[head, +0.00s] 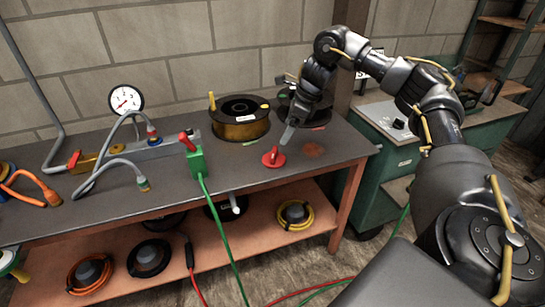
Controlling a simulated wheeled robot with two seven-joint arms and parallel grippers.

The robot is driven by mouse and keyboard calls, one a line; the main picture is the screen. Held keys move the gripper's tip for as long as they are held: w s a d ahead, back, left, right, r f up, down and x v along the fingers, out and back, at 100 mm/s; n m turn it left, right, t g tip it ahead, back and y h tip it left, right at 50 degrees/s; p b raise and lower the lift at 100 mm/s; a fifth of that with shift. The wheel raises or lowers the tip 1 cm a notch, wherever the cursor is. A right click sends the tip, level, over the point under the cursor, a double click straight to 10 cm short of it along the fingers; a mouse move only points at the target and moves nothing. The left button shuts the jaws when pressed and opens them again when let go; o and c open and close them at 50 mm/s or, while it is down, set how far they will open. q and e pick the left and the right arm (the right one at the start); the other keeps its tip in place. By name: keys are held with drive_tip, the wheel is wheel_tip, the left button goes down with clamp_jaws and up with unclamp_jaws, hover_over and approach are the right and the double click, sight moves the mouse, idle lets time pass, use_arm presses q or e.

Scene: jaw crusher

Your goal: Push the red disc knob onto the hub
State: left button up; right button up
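The red disc knob (272,159) lies on the grey bench top, near its front right part, with a short stub standing up from it. My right gripper (287,138) comes in from the right and points down just above and behind the knob, apart from it as far as I can tell. Only a pale finger shows clearly, so its opening cannot be made out. I cannot pick out the hub for certain. My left gripper is out of view.
A brown spool (240,122) stands behind the knob. A dark round object (284,103) is partly hidden by my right arm. A green box (196,161) with a red handle stands left of the knob. The gauge (126,99) and hoses are further left. A green cabinet (375,135) stands right.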

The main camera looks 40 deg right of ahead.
hover_over(274, 152)
drive_tip(key=s+d, duration=0.2)
drive_tip(key=shift+w+a+f, duration=0.1)
drive_tip(key=shift+a+f, duration=0.05)
drive_tip(key=shift+f, duration=1.2)
drive_tip(key=shift+w+a+f, duration=0.1)
drive_tip(key=shift+f, duration=1.2)
